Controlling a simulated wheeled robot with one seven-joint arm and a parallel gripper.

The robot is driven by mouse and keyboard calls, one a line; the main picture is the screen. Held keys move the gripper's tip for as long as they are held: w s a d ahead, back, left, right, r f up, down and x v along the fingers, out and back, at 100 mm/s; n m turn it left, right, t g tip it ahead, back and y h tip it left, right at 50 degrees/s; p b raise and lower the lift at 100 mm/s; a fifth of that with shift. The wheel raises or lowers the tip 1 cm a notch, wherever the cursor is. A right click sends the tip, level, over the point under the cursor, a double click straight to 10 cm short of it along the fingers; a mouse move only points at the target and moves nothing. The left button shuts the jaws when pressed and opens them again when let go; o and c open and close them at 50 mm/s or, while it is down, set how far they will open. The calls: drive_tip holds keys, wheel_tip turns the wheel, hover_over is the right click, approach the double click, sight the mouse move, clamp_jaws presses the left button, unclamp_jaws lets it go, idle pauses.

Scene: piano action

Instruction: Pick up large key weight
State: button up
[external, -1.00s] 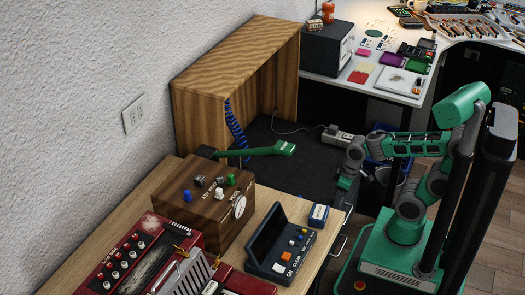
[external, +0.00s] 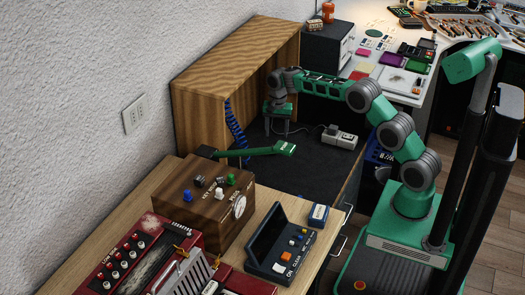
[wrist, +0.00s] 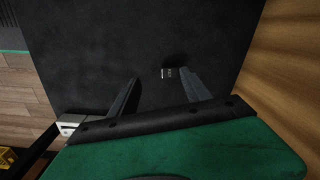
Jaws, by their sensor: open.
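My gripper (external: 277,127) is open and points down above the dark mat, near the open side of the wooden cabinet. In the wrist view its two fingers (wrist: 160,76) are spread apart. A small dark piece with a pale marked face (wrist: 168,72) lies on the dark surface close to the right fingertip; it may be the large key weight, but it is too small to be sure. I cannot tell whether the finger touches it. I cannot make this piece out in the external view.
The wooden cabinet (external: 207,108) stands left of my gripper. A green-handled tool (external: 270,150) and a blue coiled cord (external: 236,130) are in front of it. A white power strip (external: 339,137) lies to the right on the mat (external: 310,165), which is mostly clear.

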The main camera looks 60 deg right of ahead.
drive_tip(key=shift+w+d+f+m+p, duration=0.2)
drive_tip(key=shift+w+d+f+m, duration=0.25)
drive_tip(key=shift+d, duration=0.2)
drive_tip(key=shift+w+d+f+m+p, duration=0.15)
drive_tip(key=shift+w+d+f+m, duration=0.25)
drive_tip(key=shift+d, duration=0.2)
drive_tip(key=f, duration=0.2)
drive_tip(key=f+b, duration=0.1)
drive_tip(key=f, duration=0.2)
drive_tip(key=f+b, duration=0.1)
drive_tip(key=f, duration=0.2)
drive_tip(key=shift+w+a+f, duration=0.15)
drive_tip(key=shift+w+a, duration=0.15)
drive_tip(key=shift+a, duration=0.1)
drive_tip(key=shift+c, duration=0.6)
clamp_jaws()
